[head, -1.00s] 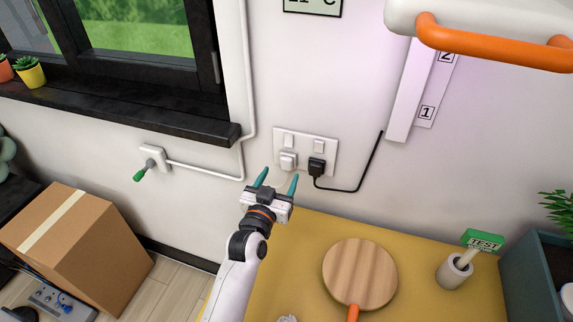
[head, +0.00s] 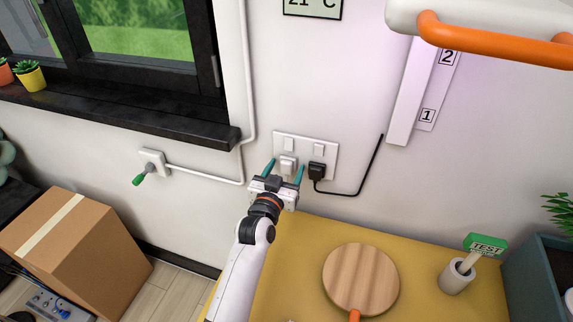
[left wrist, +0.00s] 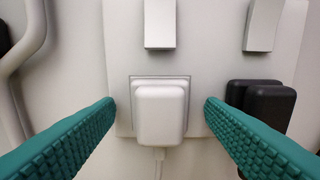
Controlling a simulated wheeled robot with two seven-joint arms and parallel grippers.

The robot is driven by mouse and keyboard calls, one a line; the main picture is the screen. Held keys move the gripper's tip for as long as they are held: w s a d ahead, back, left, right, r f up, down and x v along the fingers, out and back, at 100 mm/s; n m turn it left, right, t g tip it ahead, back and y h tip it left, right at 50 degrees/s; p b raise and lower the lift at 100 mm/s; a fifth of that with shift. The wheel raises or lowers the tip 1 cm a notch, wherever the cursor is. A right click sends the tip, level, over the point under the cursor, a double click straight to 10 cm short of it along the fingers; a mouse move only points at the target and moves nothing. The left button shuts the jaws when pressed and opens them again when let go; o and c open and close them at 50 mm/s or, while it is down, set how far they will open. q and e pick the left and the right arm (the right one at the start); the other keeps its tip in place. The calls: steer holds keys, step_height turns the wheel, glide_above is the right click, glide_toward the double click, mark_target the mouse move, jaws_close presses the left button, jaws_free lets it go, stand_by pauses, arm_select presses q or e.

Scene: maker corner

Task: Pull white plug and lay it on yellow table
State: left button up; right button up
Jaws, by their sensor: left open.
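The white plug (head: 287,164) sits in the left socket of the white wall outlet plate (head: 331,148). It also shows in the left wrist view (left wrist: 160,113), with a white cable leaving its underside. My left gripper (head: 284,170) is open, with one teal fingertip on each side of the white plug. In the left wrist view a gap shows between each finger and the plug. The yellow table (head: 284,257) stands below the outlet. My right gripper is not in view.
A black plug (head: 317,171) with a black cable sits in the right socket, close to my right-hand finger. The table's left part looks clear.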

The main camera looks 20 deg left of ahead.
arm_select(q)
steer(key=shift+p, duration=0.5)
stand_by(0.7)
steer(key=c, duration=1.3)
steer(key=shift+s, duration=0.25)
steer(key=shift+c, duration=0.2)
steer(key=shift+s+r+p, duration=0.1)
steer(key=shift+s+p, duration=0.35)
steer(key=shift+s+a+p, duration=0.1)
steer(key=shift+s+p, duration=1.2)
steer(key=shift+s, duration=1)
